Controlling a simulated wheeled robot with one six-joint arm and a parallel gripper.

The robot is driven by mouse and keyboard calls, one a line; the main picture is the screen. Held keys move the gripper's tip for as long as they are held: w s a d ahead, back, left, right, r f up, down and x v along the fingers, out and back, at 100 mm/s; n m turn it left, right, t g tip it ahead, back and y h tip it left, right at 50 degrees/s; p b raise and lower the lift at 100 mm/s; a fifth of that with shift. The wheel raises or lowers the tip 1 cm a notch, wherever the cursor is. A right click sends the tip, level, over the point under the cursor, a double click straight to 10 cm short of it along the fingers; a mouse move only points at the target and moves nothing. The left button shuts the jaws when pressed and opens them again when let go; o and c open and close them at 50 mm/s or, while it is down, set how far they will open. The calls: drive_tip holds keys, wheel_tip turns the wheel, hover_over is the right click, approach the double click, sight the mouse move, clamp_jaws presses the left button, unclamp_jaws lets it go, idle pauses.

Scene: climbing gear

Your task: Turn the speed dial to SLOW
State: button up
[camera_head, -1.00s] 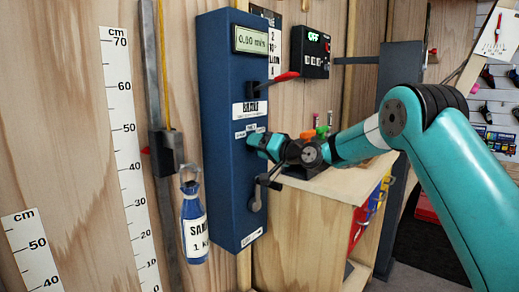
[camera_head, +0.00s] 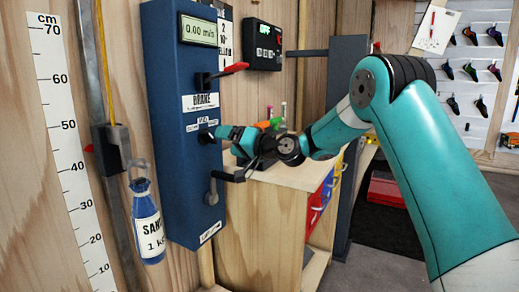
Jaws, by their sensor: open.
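The tall blue control box (camera_head: 180,80) stands against the wooden wall, left of centre. Its display (camera_head: 198,30) reads 0.00 m/s. The speed dial (camera_head: 206,138) appears as a small dark knob below the BRAKE label and a small white label (camera_head: 203,123). The dial is partly hidden by my gripper, and its setting is too small to read. My gripper (camera_head: 217,134) is open and reaches from the right to the box face, with its tips at or very close to the dial. I cannot tell whether they touch it.
A red-handled brake lever (camera_head: 228,71) sticks out above my gripper, and a crank (camera_head: 225,178) just below it. A blue sandbag (camera_head: 147,220) hangs at left. A black panel (camera_head: 263,45) is on the wall behind. A wooden cabinet (camera_head: 265,225) stands behind my arm.

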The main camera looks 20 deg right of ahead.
drive_tip(key=b+v, duration=0.1)
drive_tip(key=v, duration=1)
drive_tip(key=s+a+f+n+g, duration=0.3)
drive_tip(key=s+a+n+g, duration=0.35)
drive_tip(key=s+a, duration=0.7)
drive_tip(key=s+a+f+n+g+h, duration=0.1)
drive_tip(key=s+f+g+h, duration=0.25)
drive_tip(key=s, duration=0.65)
drive_tip(key=s+a+f+n+g+h, duration=0.1)
drive_tip(key=s+f+g+h, duration=0.2)
drive_tip(key=s, duration=0.7)
wheel_tip(320, 180, up, 19)
drive_tip(key=s+g+p, duration=0.1)
drive_tip(key=s+p, duration=0.1)
drive_tip(key=p, duration=1.7)
drive_tip(key=shift+d+r+g+p, duration=0.2)
drive_tip(key=shift+d+g+p, duration=0.1)
drive_tip(key=shift+d, duration=0.05)
